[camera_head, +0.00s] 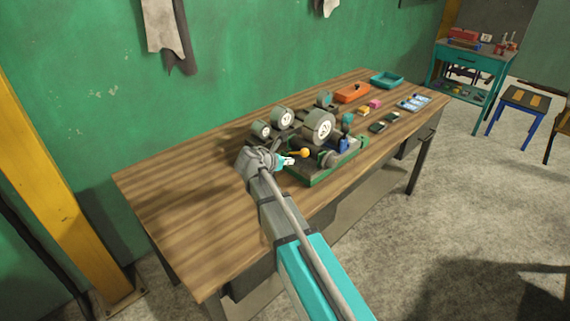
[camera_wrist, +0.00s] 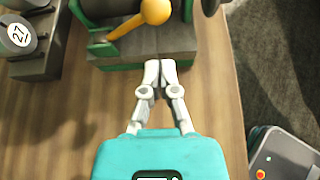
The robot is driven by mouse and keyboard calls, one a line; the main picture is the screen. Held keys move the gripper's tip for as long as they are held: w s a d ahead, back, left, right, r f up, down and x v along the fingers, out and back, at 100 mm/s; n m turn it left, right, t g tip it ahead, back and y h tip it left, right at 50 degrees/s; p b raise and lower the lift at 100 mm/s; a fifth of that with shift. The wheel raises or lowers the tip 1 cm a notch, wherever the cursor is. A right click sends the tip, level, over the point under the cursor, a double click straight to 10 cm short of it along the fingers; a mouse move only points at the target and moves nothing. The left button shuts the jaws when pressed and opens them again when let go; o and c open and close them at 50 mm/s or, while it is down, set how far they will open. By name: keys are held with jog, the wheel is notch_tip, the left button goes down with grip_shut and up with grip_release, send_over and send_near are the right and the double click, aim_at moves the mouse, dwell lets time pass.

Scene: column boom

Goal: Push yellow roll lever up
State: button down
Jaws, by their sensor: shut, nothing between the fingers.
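The yellow roll lever shows as a yellow ball knob (camera_head: 304,153) on the green-based machine (camera_head: 318,178) on the workbench. In the wrist view the yellow knob (camera_wrist: 156,11) is at the top edge, on a short yellow arm that slopes down to the left. My gripper (camera_wrist: 160,66) is shut and empty, its white fingertips together at the near edge of the machine's base, below the knob in the picture. In the head view my gripper (camera_head: 288,161) is just left of the knob. A gap shows between fingertips and knob in the wrist view.
Round dials (camera_head: 319,126) stand behind the lever. An orange tray (camera_head: 353,93), a teal tray (camera_head: 387,79) and small coloured items lie further along the wooden bench (camera_head: 180,205). The bench's left part is bare. A green wall (camera_head: 100,90) runs behind.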

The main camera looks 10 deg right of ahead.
aim_at(297, 153)
jog(key=b+x, duration=0.3)
jog(key=x, duration=0.4)
jog(key=shift+d, duration=0.2)
jog(key=shift+w+f, duration=0.1)
jog(key=shift+w, duration=0.05)
jog(key=shift+d, duration=0.1)
jog(key=shift+w+a+r, duration=0.15)
jog(key=shift+a+r, duration=0.05)
jog(key=shift+r, duration=0.1)
